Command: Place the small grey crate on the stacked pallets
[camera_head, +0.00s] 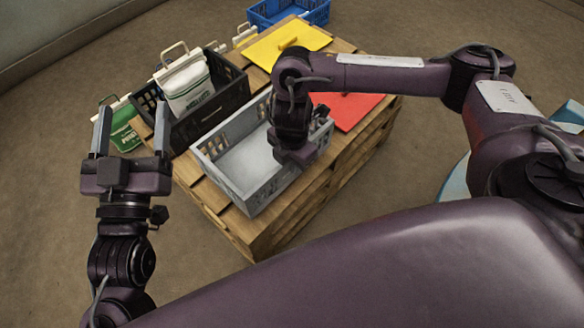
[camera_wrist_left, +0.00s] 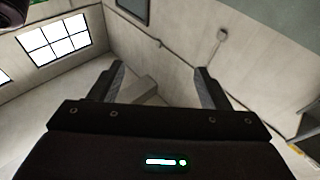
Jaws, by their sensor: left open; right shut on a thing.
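The small grey crate (camera_head: 235,168) is over the near left part of the stacked wooden pallets (camera_head: 268,236). It looks upright and empty, and its base seems to rest on the top boards, though its underside is hidden. My left gripper (camera_head: 131,130) is open and empty, raised to the left of the pallets. Its two fingers also show apart in the left wrist view (camera_wrist_left: 158,85), with nothing between them.
A black crate (camera_head: 215,112) with a white sack (camera_head: 188,88) stands behind the grey crate. A yellow lid (camera_head: 285,45) and a red lid (camera_head: 348,108) lie on the pallets. A green sack (camera_head: 124,127) is behind my left gripper. A blue crate (camera_head: 300,12) stands at the back.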

